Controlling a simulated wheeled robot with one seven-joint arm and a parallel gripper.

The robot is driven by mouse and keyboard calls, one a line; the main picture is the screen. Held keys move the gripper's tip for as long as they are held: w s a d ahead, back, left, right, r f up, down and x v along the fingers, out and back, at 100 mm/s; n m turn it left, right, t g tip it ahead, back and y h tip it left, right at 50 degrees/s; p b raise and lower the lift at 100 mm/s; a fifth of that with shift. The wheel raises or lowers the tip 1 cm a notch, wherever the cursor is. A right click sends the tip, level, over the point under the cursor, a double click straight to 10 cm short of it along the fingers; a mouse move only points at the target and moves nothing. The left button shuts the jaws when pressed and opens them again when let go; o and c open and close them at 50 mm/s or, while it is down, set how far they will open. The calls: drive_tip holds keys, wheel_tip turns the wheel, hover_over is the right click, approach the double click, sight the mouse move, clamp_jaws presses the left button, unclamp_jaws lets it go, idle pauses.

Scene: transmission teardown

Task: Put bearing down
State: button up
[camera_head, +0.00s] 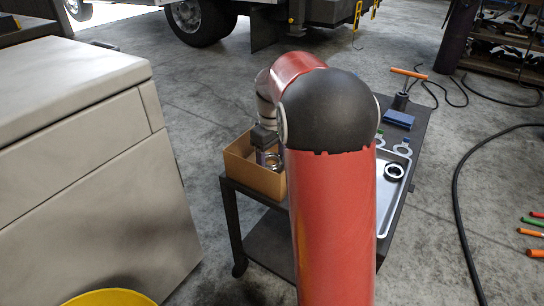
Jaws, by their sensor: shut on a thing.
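My gripper (267,153) points down into the open cardboard box (240,163) at the left end of the cart. It is shut on a shiny metal ring, the bearing (273,161), which shows at the fingertips low inside the box. My red arm hides the right part of the box and part of the bearing. I cannot tell whether the bearing touches the box floor. Another dark-and-silver ring (394,171) lies in the grey metal tray (386,222) on the right of the cart.
The dark cart (412,144) also carries flat ring-ended parts (402,148), a blue block (398,119) and an orange-handled tool (408,74). A pale cabinet (80,150) stands at left. A black cable (456,200) lies on the floor at right.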

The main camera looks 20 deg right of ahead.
drive_tip(key=o, duration=1.2)
wheel_tip(320, 180, up, 11)
drive_tip(key=p, duration=0.2)
drive_tip(key=s+a+r+t, duration=0.1)
drive_tip(key=s+a+r, duration=0.2)
drive_tip(key=s, duration=0.2)
drive_tip(key=s+a+f+m+t, duration=0.1)
drive_tip(key=s+a, duration=0.1)
drive_tip(key=s, duration=0.4)
drive_tip(key=s+a+f+m+t, duration=0.2)
drive_tip(key=s+a, duration=0.1)
drive_tip(key=s, duration=0.4)
drive_tip(key=s+a+f+m+t, duration=0.1)
drive_tip(key=s+a+f, duration=0.1)
drive_tip(key=s, duration=0.5)
drive_tip(key=shift+s+a+f+m+t, duration=0.25)
drive_tip(key=shift+m+t, duration=0.05)
drive_tip(key=shift+r, duration=0.1)
